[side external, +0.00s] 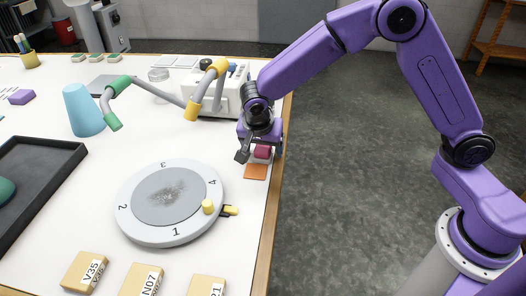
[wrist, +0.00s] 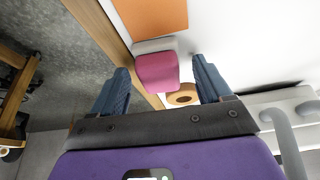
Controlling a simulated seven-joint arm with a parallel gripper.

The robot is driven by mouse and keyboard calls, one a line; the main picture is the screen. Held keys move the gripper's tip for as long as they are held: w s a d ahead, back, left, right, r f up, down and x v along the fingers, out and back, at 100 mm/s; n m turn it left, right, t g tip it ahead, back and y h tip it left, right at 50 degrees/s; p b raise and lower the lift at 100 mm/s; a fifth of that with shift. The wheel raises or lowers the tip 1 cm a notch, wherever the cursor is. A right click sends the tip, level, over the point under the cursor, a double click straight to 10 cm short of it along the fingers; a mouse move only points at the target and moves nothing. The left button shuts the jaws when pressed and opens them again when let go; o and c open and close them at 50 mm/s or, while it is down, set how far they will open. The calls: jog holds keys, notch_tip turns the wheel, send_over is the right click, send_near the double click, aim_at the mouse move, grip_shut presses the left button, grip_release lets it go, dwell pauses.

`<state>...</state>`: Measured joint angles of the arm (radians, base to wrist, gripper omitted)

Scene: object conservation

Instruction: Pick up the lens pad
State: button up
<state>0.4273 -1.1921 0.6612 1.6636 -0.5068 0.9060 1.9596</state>
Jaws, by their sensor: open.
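The lens pad appears to be the small block with a magenta top (side external: 262,151) and a pale base, at the table's right edge beside an orange square. It also shows in the wrist view as a magenta block (wrist: 157,74) with a whitish part behind it. My gripper (side external: 261,156) is open and low over the table, with the block between its fingers in the picture. In the wrist view my gripper (wrist: 159,66) has one finger on each side of the block, with visible gaps. I cannot tell how far down the fingers reach around it.
The orange square (side external: 256,172) lies flat in front of the block. A round numbered dial (side external: 120,205) with a yellow knob stands to the left. A white machine (side external: 205,105) with a jointed arm stands behind. A tan ring (wrist: 182,94) lies near the right finger. Tan labelled blocks line the front.

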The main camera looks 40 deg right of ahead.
jog(key=c, duration=1.1)
jog(key=shift+r, duration=0.45)
notch_tip(320, 180, up, 2)
jog(key=shift+r, duration=0.1)
jog(key=s+d+r, duration=0.1)
jog(key=s+r, duration=0.2)
jog(key=s, duration=0.1)
jog(key=s+d+r, duration=0.2)
jog(key=s+r, duration=0.1)
jog(key=s, duration=0.1)
jog(key=s+d+r, duration=0.2)
jog(key=s+r, duration=0.1)
jog(key=s, duration=0.2)
jog(key=shift+r, duration=0.4)
